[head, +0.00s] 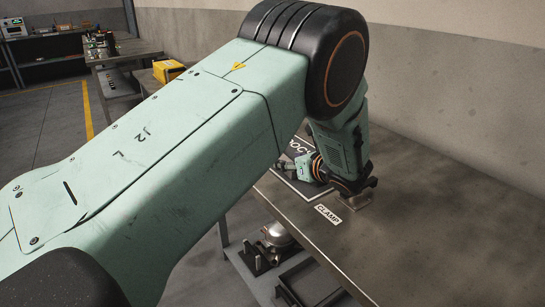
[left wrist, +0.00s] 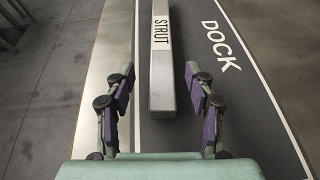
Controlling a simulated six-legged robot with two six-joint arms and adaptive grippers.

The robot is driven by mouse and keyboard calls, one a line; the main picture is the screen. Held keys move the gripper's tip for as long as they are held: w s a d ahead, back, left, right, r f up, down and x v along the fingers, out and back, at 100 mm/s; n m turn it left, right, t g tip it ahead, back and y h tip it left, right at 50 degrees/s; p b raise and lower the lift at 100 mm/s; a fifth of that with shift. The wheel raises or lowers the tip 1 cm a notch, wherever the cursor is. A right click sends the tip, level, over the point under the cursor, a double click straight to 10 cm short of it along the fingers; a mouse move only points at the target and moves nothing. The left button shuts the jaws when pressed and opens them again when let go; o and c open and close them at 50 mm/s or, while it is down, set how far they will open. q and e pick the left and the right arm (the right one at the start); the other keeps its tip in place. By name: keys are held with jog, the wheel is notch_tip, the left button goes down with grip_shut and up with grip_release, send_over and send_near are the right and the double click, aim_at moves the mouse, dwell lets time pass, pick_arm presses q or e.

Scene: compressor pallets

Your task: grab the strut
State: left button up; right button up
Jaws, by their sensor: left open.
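The strut (left wrist: 161,60) is a long pale grey bar with "STRUT" printed on its upper face. In the left wrist view it lies lengthwise on the dark mat marked DOCK (left wrist: 245,85). My left gripper (left wrist: 160,88) is open, with purple-padded fingers on either side of the strut's near end. Gaps show between the pads and the bar, and I cannot tell the height above it. In the head view my left arm reaches over the bench and hides the strut. My right gripper is in neither view.
The metal bench (head: 440,225) has a CLAMP label (head: 327,214) near its front edge and bare top to the right. A wall runs behind it. Metal parts (head: 275,240) sit below. Another workbench (head: 125,50) and a yellow case (head: 168,70) stand at back left.

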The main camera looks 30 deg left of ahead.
aim_at(283, 157)
pick_arm(q)
jog(key=b+x, duration=0.2)
jog(key=x, duration=0.2)
jog(key=shift+w+a+f, duration=0.1)
jog(key=shift+w+a, duration=0.05)
jog(key=shift+w, duration=0.1)
jog(key=shift+w+a, duration=0.15)
jog(key=shift+a, duration=0.1)
grip_shut()
